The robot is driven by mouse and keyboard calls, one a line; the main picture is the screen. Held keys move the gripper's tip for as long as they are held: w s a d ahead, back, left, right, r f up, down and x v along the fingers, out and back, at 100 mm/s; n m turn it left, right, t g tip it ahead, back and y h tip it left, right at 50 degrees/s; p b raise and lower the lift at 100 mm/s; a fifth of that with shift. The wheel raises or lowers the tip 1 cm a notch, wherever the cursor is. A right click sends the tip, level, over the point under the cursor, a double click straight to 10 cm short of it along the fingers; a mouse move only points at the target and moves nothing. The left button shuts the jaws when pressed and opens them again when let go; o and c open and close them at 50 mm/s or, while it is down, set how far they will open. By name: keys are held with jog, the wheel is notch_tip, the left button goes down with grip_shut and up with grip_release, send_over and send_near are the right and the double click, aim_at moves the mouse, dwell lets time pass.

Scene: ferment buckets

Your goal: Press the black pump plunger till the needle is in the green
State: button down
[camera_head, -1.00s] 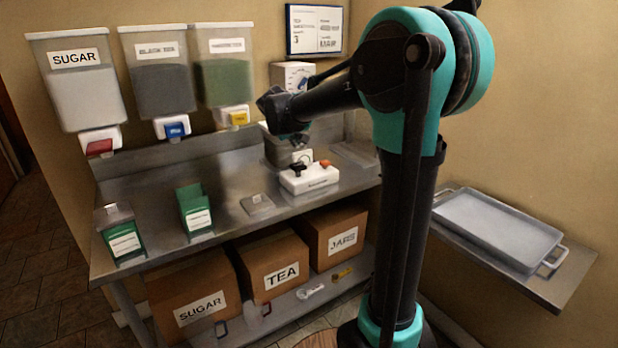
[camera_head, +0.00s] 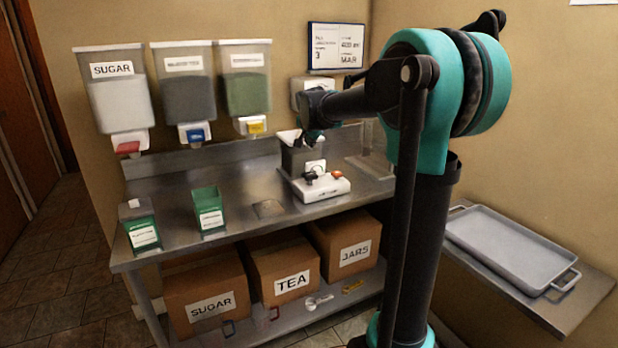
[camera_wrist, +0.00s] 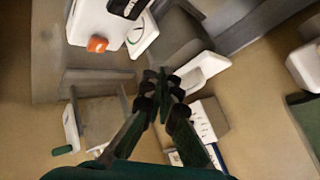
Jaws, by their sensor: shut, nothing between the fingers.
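The pump is a white block (camera_head: 321,188) on the steel bench in the head view. Its black plunger (camera_head: 310,177) stands at the left of its top, an orange knob (camera_head: 337,173) at the right. A white round gauge (camera_head: 315,166) shows behind them. In the wrist view, the black plunger (camera_wrist: 128,7) is cut by the top edge, near the orange knob (camera_wrist: 97,44). The gauge face (camera_wrist: 136,36) shows a green arc; its needle is too small to read. My gripper (camera_wrist: 165,82) is shut and empty, above and behind the pump, apart from the plunger.
A grey bucket (camera_head: 296,160) stands behind the pump, close under my gripper. Dispensers (camera_head: 119,95) hang on the wall. A tray (camera_head: 510,250) sits on the right shelf. The bench front is mostly clear.

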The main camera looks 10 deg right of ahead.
aim_at(310, 175)
jog(key=shift+r, duration=0.1)
dwell(0.4)
jog(key=shift+f, duration=4.4)
jog(key=shift+f, duration=0.15)
jog(key=shift+f, duration=0.25)
jog(key=shift+f, duration=1.6)
jog(key=shift+r, duration=2)
